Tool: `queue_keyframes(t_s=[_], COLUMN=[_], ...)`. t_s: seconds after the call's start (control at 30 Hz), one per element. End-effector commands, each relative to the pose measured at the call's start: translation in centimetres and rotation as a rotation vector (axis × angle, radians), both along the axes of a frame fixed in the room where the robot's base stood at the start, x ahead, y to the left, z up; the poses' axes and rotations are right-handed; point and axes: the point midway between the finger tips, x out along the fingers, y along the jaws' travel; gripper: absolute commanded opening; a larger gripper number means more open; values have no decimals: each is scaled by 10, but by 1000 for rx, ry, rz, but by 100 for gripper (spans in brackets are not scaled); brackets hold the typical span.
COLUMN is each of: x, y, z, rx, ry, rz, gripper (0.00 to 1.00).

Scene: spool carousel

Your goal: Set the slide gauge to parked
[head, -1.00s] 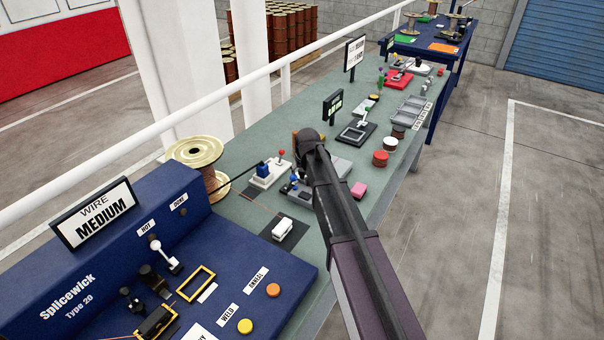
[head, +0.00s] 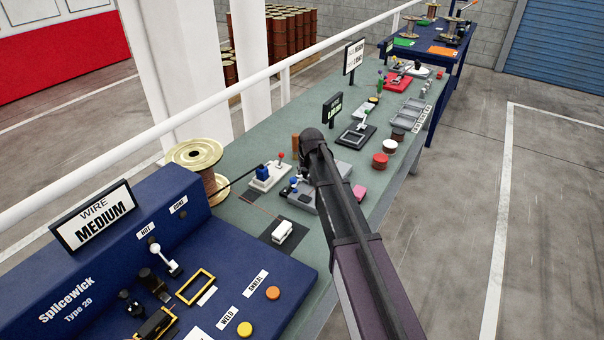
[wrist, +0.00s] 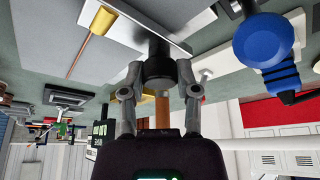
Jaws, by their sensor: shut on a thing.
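In the wrist view my gripper (wrist: 160,76) has its two fingers closed on a dark, round knob (wrist: 160,62). The knob sits against a pale plate, and I take it as the slide gauge's handle. In the head view a grey device (head: 303,204) on the green bench lies under the end of my arm. My arm hides the fingers and part of that device, so the gauge's marks and setting cannot be read. A large blue knob (wrist: 264,40) is beside the gripper in the wrist view, apart from the fingers.
A brown upright cylinder (head: 296,141) stands just behind the gripper. A white base with a blue block (head: 263,171) and a red-tipped lever is to the left. A pink block (head: 359,192) lies to the right. The blue Splicewick machine (head: 255,310) fills the near left.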

Motion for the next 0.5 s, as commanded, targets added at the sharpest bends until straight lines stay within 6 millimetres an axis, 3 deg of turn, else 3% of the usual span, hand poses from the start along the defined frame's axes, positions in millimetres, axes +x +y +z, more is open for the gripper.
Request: queue_keyframes(t_s=[0.5], x=[102], y=[-72], z=[0], rx=[-1], ry=[1], rz=[-3], gripper=[0])
